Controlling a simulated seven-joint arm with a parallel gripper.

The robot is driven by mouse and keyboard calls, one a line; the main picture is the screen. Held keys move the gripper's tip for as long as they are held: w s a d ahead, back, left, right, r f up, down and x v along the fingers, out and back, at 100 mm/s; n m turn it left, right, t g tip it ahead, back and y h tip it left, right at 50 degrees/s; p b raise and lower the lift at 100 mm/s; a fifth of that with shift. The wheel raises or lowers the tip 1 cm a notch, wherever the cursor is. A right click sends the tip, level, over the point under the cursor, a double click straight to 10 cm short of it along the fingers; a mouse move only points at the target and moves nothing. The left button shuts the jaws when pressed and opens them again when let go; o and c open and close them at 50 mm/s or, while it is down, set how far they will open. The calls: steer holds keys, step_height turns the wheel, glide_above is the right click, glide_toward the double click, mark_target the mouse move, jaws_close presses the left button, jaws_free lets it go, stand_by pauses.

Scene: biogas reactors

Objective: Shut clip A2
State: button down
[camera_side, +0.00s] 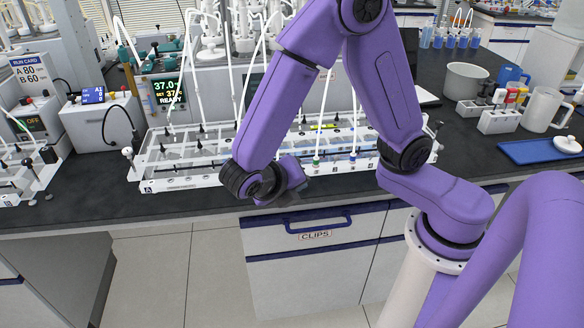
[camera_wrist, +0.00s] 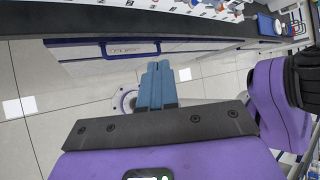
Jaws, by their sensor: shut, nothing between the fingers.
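My gripper (camera_side: 286,200) hangs in front of the bench's front edge in the side view, below and before the white reactor rack (camera_side: 186,184). In the wrist view its blue fingers (camera_wrist: 157,84) are together with nothing between them, over the floor and in front of the drawer. White tubes run down to the rack, and small dark and coloured fittings stand along it. I cannot make out which fitting is clip A2, and my arm hides the middle of the rack. Only the rack's lower edge shows at the top of the wrist view (camera_wrist: 198,5).
A drawer labelled CLIPS (camera_side: 316,236) is shut below the bench edge. A box marked A1 (camera_side: 100,118) and a heater display (camera_side: 168,91) stand at left and behind. A pot (camera_side: 465,82), a white jug (camera_side: 542,109) and a blue tray (camera_side: 540,150) are at right.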

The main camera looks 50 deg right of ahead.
steer(key=w+a+f+n+t+h, duration=0.2)
steer(key=w+a+f+n+h, duration=0.1)
steer(key=n, duration=0.7)
steer(key=shift+w+a+n+h, duration=0.4)
steer(key=shift+w+a+h, duration=0.25)
steer(key=shift+w+h, duration=0.5)
steer(key=shift+s, duration=0.2)
steer(key=x, duration=1.4)
steer(key=shift+w, duration=0.15)
